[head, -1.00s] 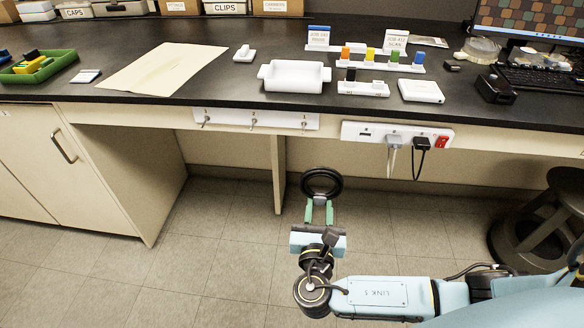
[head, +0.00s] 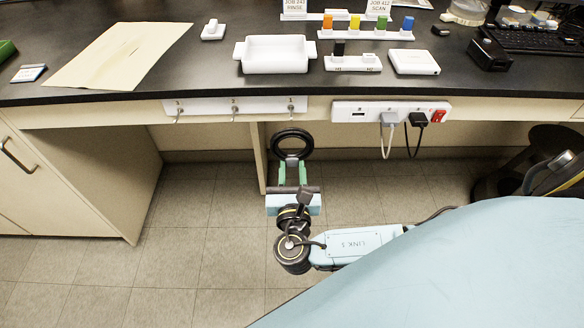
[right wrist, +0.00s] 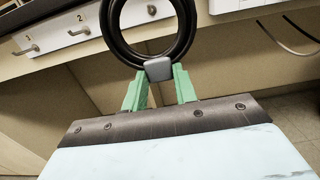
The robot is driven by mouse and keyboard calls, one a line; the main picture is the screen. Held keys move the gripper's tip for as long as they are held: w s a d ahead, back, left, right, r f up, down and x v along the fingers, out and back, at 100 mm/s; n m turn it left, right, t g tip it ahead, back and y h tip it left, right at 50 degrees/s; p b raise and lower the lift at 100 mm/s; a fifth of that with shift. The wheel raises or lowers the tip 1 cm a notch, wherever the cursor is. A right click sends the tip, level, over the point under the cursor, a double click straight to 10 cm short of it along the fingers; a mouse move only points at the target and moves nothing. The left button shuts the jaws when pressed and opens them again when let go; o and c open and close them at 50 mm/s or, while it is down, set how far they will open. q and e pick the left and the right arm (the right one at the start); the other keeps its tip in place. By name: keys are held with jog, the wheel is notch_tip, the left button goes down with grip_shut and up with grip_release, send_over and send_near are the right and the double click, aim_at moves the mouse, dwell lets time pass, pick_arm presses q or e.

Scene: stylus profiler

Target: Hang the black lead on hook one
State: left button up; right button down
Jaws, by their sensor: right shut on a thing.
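The black lead (head: 291,131) is a coiled ring with a grey band, held upright. My right gripper (head: 292,168) is shut on the grey band, with green fingers on both sides. In the right wrist view the lead (right wrist: 108,27) rises above my right gripper (right wrist: 160,76). My left gripper is out of view.
A socket strip (head: 350,112) with a white and a black plug and hanging cords is right of the hooks. The black bench (head: 120,95) overhangs open knee space with a panel (head: 258,157) behind the lead. A dark stool stands at right.

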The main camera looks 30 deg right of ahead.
aim_at(292, 154)
jog(key=shift+x, duration=1.4)
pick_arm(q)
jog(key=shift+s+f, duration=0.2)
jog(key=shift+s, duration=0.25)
pick_arm(e)
jog(key=shift+x, duration=1.1)
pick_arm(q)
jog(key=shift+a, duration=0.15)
pick_arm(e)
jog(key=shift+f, duration=0.1)
pick_arm(q)
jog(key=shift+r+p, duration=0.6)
jog(key=shift+p, duration=0.05)
pick_arm(e)
jog(key=shift+w, duration=0.15)
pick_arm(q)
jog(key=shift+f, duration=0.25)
pick_arm(e)
jog(key=shift+x, duration=1.85)
pick_arm(q)
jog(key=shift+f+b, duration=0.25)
jog(key=shift+b, duration=0.2)
pick_arm(e)
jog(key=shift+f, duration=0.6)
